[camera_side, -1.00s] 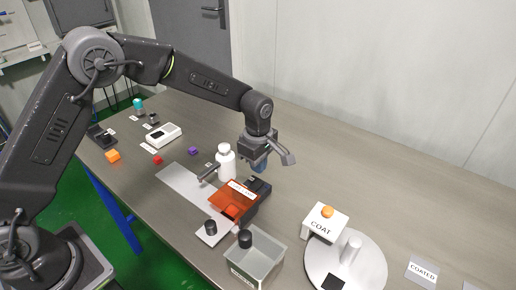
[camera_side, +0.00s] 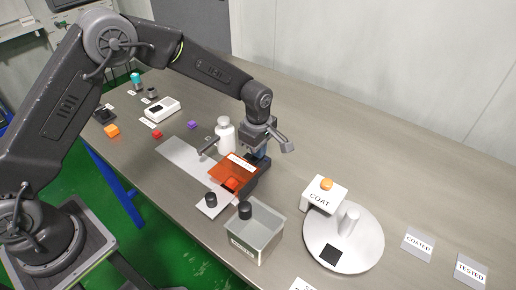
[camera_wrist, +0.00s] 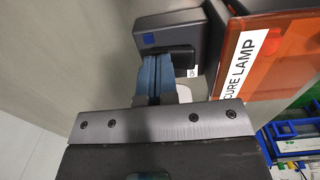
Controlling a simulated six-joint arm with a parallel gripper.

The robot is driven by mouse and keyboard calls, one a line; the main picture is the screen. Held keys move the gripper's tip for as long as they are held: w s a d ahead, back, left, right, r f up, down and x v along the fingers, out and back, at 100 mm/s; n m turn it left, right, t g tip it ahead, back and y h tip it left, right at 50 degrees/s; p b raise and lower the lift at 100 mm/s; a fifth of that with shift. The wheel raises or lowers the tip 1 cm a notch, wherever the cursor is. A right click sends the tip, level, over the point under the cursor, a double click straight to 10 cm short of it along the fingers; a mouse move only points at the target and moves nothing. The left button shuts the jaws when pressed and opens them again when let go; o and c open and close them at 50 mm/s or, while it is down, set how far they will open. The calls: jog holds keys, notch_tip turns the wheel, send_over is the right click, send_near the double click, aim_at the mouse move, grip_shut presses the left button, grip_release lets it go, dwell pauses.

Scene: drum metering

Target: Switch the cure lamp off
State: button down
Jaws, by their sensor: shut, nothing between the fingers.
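The cure lamp has a translucent orange hood (camera_side: 229,168) and a dark housing (camera_side: 259,178) on its right side. In the wrist view the orange hood (camera_wrist: 275,55) carries a white CURE LAMP label (camera_wrist: 241,62). The dark housing (camera_wrist: 205,35) has a blue square on it and a small, partly hidden white label (camera_wrist: 193,72) beside a dark recess. My gripper (camera_side: 262,153) is shut and empty, pointing down over the housing. In the wrist view its blue fingers (camera_wrist: 156,72) overlap the recess; I cannot tell whether they touch the switch, which they hide.
A white bottle (camera_side: 225,137) stands close behind the hood. The COAT station (camera_side: 322,196) and round turntable (camera_side: 365,246) lie right. The table behind my gripper is clear.

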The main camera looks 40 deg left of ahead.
aim_at(254, 159)
jog(key=shift+s+f, duration=0.1)
jog(key=shift+s, duration=0.1)
jog(key=shift+s+r, duration=0.25)
jog(key=shift+s, duration=0.4)
jog(key=shift+r, duration=0.1)
notch_tip(254, 159, up, 14)
jog(key=shift+s, duration=0.15)
dwell(0.4)
